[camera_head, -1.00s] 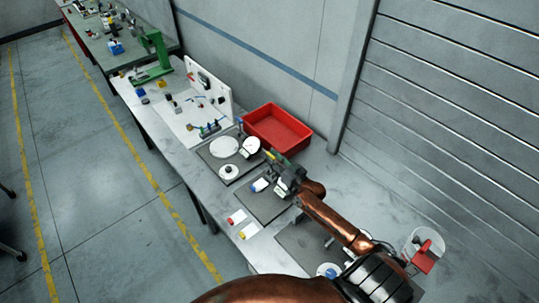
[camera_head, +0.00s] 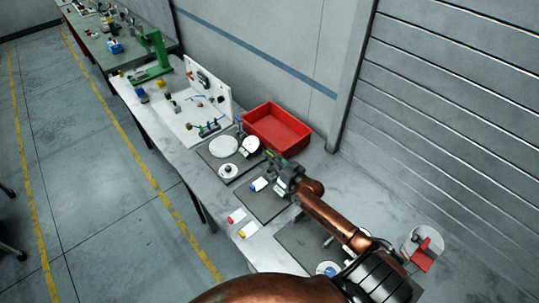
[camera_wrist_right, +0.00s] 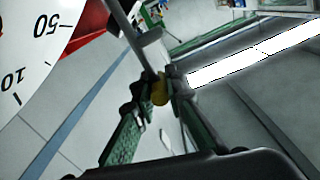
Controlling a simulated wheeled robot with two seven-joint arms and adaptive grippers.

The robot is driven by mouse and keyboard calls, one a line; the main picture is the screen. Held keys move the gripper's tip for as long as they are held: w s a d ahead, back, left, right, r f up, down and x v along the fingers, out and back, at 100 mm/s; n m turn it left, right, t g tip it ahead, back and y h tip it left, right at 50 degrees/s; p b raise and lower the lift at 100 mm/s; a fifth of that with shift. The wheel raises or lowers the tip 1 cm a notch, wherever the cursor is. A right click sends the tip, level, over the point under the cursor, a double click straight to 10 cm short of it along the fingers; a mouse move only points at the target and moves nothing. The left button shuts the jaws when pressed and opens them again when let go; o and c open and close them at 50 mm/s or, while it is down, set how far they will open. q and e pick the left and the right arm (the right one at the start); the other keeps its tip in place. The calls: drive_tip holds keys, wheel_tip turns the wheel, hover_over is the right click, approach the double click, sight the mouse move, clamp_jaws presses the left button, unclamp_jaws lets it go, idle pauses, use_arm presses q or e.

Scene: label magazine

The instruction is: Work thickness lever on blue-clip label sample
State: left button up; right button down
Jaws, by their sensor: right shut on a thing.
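The blue-clip label sample (camera_head: 258,184), a small white piece with a blue end, lies on a dark mat (camera_head: 262,207) on the bench. My right gripper (camera_head: 270,155) is above and just beyond it, and its arm hides part of the mat. In the right wrist view the green fingers (camera_wrist_right: 160,80) are shut on a small yellow knob (camera_wrist_right: 160,90), seemingly the lever's end. A grey bar passes close by it. My left gripper is not in view.
A red-clip sample (camera_head: 236,216) and a yellow-clip sample (camera_head: 248,230) lie near the front edge. A red bin (camera_head: 262,130) stands behind the mats. White round pieces (camera_head: 223,146) sit left of the gripper. A white panel (camera_head: 200,85) stands farther left.

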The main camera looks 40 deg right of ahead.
use_arm(q)
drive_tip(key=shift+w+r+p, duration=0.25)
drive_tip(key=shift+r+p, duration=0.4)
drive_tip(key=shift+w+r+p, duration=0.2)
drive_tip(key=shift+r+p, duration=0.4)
drive_tip(key=shift+p, duration=0.05)
use_arm(e)
drive_tip(key=a+f+n, duration=0.2)
drive_tip(key=a+n, duration=0.2)
drive_tip(key=a, duration=0.3)
drive_tip(key=shift+s+a+f, duration=0.15)
drive_tip(key=shift+s+f, duration=0.1)
drive_tip(key=shift+s, duration=0.1)
drive_tip(key=c, duration=1.9)
unclamp_jaws()
drive_tip(key=shift+c, duration=0.2)
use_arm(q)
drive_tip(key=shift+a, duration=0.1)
use_arm(e)
drive_tip(key=shift+r, duration=0.2)
